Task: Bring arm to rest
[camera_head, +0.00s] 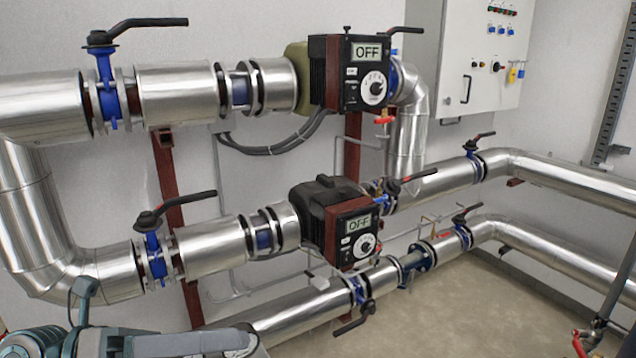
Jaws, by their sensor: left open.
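My left arm lies low in the bottom left corner, in front of the silver pipes. The part of it that looks like my left gripper (83,298) is teal and grey, open, and holds nothing that I can see. It shows in front of the lower left pipe bend (75,262), and I cannot tell the gap between them. The rest of the arm is cut off by the bottom edge. My right gripper is not in view.
Two pumps, the upper (363,75) and the lower (352,235), both display OFF. Black-handled valves, such as the lower left one (153,248), stick out from the pipes. A control cabinet (470,60) hangs at the back.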

